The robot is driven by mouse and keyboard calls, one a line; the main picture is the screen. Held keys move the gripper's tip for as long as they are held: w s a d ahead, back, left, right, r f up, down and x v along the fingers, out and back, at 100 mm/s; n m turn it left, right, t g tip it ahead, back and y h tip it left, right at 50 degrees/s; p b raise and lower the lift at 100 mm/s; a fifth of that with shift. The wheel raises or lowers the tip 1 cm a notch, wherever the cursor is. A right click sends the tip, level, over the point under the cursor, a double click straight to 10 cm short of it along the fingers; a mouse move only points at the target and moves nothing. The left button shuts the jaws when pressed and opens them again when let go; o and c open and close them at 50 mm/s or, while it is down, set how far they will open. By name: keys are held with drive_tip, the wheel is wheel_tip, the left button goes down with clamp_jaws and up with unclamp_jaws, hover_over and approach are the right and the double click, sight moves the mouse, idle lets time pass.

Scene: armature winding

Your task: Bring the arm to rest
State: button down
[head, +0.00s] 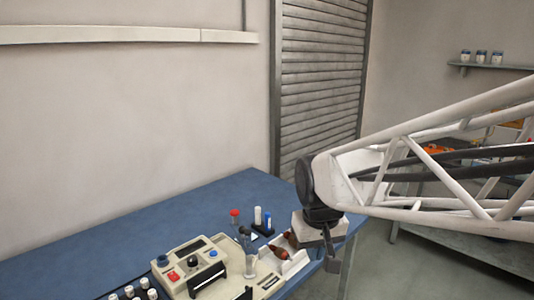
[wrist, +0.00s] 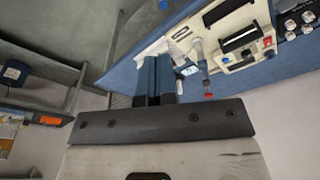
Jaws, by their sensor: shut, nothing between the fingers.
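My gripper (head: 335,264) hangs from my white lattice arm in the head view, pointing down by the right end of the blue bench (head: 130,235). It overlaps the bench edge in the picture, and I cannot tell its exact height there. In the wrist view my gripper (wrist: 157,62) shows its dark fingers close together and empty. The beige winding machine (head: 205,268) stands on the bench, left of the gripper; it also shows tilted at the upper right of the wrist view (wrist: 228,32).
A white tray (head: 292,267) with brown-handled tools lies close to the gripper. A black holder (head: 263,230) with white and blue cylinders and a red-topped item (head: 235,214) stand behind the machine. Several white-topped pieces (head: 140,290) are at lower left. The bench's far left is clear.

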drive_tip(key=s+d+m, duration=0.1)
drive_tip(key=s+d, duration=0.3)
drive_tip(key=s, duration=0.3)
drive_tip(key=s+d+f+m, duration=0.1)
drive_tip(key=s+d, duration=0.3)
drive_tip(key=s, duration=0.3)
drive_tip(key=shift+s+d+f+m+t, duration=0.25)
drive_tip(key=shift+s+d+m+t, duration=0.1)
drive_tip(key=shift+m+t, duration=0.05)
idle(0.4)
